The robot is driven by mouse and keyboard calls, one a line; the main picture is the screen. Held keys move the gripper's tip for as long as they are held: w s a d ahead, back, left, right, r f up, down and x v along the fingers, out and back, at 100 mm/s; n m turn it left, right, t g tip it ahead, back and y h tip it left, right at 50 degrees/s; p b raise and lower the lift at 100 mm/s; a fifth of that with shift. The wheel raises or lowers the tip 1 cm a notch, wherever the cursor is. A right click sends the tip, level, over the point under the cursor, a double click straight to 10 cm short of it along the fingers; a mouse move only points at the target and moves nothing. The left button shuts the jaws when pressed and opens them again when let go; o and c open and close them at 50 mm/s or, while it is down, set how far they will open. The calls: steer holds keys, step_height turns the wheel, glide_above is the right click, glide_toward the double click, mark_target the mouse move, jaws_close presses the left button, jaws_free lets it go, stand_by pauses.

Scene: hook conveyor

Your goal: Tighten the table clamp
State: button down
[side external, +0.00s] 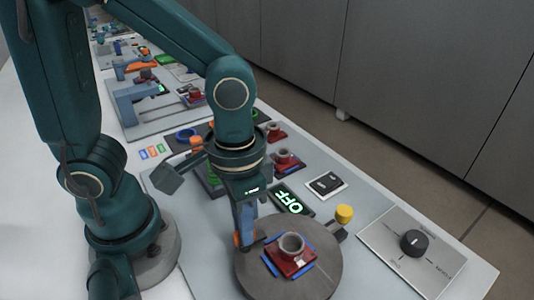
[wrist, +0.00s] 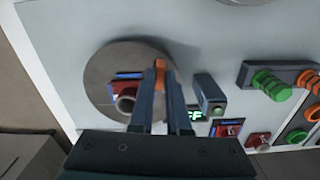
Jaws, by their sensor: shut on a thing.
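A round grey table (side external: 325,262) stands at the front, and it also shows in the wrist view (wrist: 98,75). A red part with a grey ring (side external: 291,247) sits on it between blue strips; the wrist view shows it left of my fingers (wrist: 125,103). My gripper (side external: 244,238) points down at the disc's rim. Its fingers are shut on a small orange piece, seen between the fingertips in the wrist view (wrist: 160,72), which appears to be the table clamp's handle. The fingers hide much of the clamp.
A display reading OFF (side external: 290,200) lies behind the disc. A yellow knob (side external: 344,213) stands by its right edge. A panel with a black dial (side external: 413,243) is at the right. More red parts (side external: 287,160) sit behind, close to my arm.

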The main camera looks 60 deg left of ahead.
steer(key=m, duration=0.3)
steer(key=shift+m, duration=2.2)
steer(key=c, duration=0.9)
jaws_free()
steer(key=shift+r, duration=0.1)
steer(key=shift+r, duration=2.5)
